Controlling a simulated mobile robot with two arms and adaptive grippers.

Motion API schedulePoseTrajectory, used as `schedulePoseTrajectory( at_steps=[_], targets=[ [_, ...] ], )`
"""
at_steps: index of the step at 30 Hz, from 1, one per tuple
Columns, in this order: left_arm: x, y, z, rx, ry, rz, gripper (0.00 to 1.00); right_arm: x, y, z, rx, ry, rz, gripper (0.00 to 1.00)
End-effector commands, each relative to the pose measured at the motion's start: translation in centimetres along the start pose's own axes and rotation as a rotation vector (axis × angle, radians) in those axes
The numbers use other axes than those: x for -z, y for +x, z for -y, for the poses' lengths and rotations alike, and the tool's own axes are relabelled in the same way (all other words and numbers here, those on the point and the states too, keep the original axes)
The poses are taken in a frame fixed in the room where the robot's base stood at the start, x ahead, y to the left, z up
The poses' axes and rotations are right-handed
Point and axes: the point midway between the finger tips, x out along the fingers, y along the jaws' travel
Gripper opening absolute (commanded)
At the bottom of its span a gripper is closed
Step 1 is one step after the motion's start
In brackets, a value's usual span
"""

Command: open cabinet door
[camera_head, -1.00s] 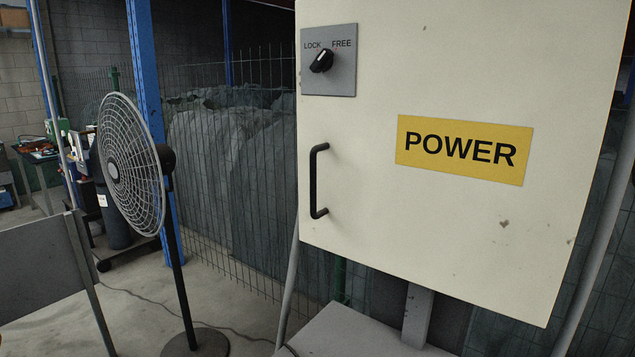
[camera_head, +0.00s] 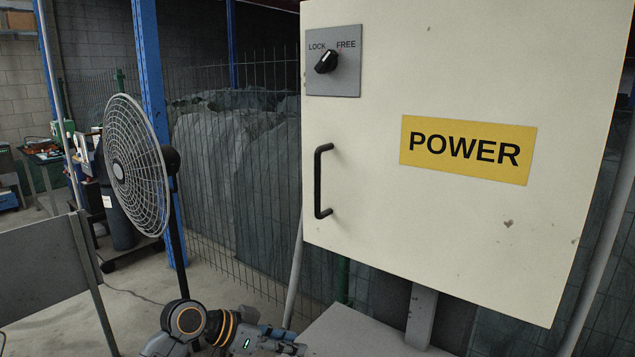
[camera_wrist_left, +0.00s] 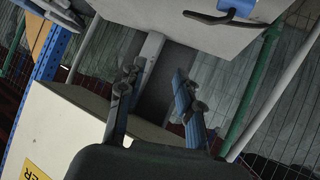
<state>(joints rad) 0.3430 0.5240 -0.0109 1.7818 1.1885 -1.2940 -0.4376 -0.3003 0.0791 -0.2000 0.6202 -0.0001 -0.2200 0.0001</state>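The cream cabinet door (camera_head: 450,220) with a yellow POWER label (camera_head: 468,150) fills the right of the head view and looks shut. Its black bar handle (camera_head: 318,182) is upright near the left edge. Above it, a grey plate carries a black knob (camera_head: 326,61) under the words LOCK and FREE; the knob slants, its setting unclear. My left gripper (camera_head: 285,345) shows at the bottom edge, below and left of the handle, apart from it. In the left wrist view its fingers (camera_wrist_left: 155,88) are spread with nothing between them. My right gripper is not in view.
A standing fan (camera_head: 135,165) is left of the cabinet, and a grey panel (camera_head: 45,275) stands at the lower left. A pale box (camera_head: 365,335) and a post (camera_head: 421,315) are below the cabinet. Wire fencing (camera_head: 235,190) runs behind. Space before the door looks clear.

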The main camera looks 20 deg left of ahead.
Motion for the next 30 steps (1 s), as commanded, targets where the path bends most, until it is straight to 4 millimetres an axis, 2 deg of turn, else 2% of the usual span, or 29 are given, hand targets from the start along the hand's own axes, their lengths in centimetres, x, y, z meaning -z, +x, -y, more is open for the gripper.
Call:
schedulePoseTrajectory(
  at_steps=[1, 3, 6, 9, 12, 15, 19, 30],
  targets=[
    [4.6, -2.6, 1.6, -0.010, 0.035, -0.083, 0.35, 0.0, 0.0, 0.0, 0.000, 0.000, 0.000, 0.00],
    [10.3, -6.4, 2.7, -0.044, 0.081, -0.203, 0.35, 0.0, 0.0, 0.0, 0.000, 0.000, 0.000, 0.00],
    [17.1, -12.2, 3.3, -0.086, 0.139, -0.362, 0.35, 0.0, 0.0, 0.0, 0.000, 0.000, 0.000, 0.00],
    [21.4, -16.8, 3.2, -0.116, 0.183, -0.478, 0.35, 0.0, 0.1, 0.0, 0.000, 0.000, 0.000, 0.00],
    [23.7, -19.6, 3.0, -0.133, 0.208, -0.545, 0.35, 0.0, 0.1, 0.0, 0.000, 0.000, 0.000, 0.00],
    [24.7, -20.5, 2.8, -0.141, 0.216, -0.572, 0.35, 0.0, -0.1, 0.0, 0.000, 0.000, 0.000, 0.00],
    [25.6, -19.6, 2.4, -0.144, 0.215, -0.574, 0.35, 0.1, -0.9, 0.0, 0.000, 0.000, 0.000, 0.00],
    [29.8, -13.2, 0.9, -0.145, 0.214, -0.573, 0.35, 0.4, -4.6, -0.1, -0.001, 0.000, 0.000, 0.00]
  ],
)
